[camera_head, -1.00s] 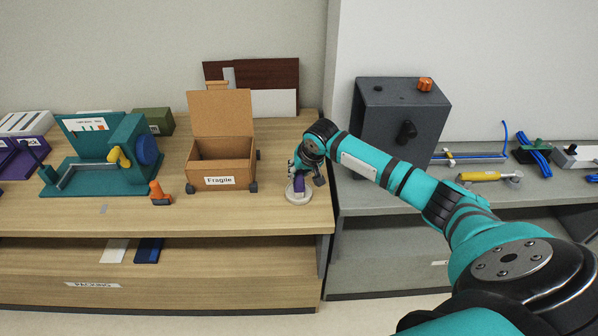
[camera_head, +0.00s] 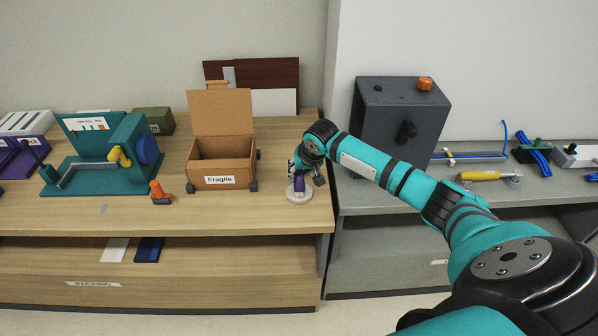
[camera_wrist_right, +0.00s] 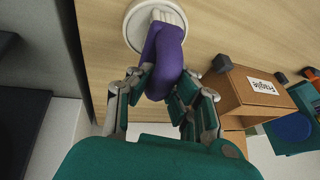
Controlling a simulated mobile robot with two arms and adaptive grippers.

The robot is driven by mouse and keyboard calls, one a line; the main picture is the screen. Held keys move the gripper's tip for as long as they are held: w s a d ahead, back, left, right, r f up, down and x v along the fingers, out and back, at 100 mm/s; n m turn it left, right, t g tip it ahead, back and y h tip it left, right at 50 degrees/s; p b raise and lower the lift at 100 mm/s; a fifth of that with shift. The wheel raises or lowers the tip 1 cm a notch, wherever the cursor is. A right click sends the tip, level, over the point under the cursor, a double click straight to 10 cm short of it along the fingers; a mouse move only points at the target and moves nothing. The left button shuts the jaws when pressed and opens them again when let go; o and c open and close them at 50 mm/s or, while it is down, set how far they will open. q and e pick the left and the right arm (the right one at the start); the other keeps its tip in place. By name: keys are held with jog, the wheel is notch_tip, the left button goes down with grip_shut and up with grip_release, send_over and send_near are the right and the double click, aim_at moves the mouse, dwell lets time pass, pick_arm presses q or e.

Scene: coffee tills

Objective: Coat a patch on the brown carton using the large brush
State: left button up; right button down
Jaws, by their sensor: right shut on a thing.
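The brown carton (camera_head: 222,172) stands on the wooden bench with its lid up and a "Fragile" label on its front. It also shows in the right wrist view (camera_wrist_right: 240,95), at the right. My right gripper (camera_head: 301,178) is just right of the carton, pointing down over a white round base (camera_head: 298,197). In the right wrist view the gripper (camera_wrist_right: 160,88) is shut on a purple handle (camera_wrist_right: 163,52), which looks like the large brush. My left gripper is not in view.
A teal machine (camera_head: 105,165) and an orange-handled tool (camera_head: 160,193) stand left of the carton. A dark grey box (camera_head: 398,125) stands on the grey bench behind my right arm. The bench front between the orange tool and the white base is clear.

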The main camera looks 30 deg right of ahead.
jog(key=shift+s+a+f, duration=0.1)
jog(key=shift+s+f, duration=0.1)
jog(key=shift+f, duration=0.05)
dwell(1.2)
jog(key=shift+r+p, duration=0.1)
jog(key=shift+p, duration=0.25)
notch_tip(320, 180, up, 7)
jog(key=p, duration=0.8)
jog(key=shift+w+r, duration=0.15)
jog(key=s+a+r+n+y+b, duration=0.1)
jog(key=s+a+r+n+b, duration=0.1)
jog(key=s+a+b, duration=0.4)
jog(key=s+a+r+n+y+b, duration=0.1)
jog(key=s+a+r+n+b, duration=0.2)
jog(key=s+a+b, duration=0.4)
jog(key=s+a+n, duration=0.1)
jog(key=s+a, duration=0.1)
jog(key=a, duration=0.3)
jog(key=shift+s+a+r+g+y, duration=0.3)
jog(key=shift+a+r+g, duration=0.05)
jog(key=shift+a+g, duration=0.05)
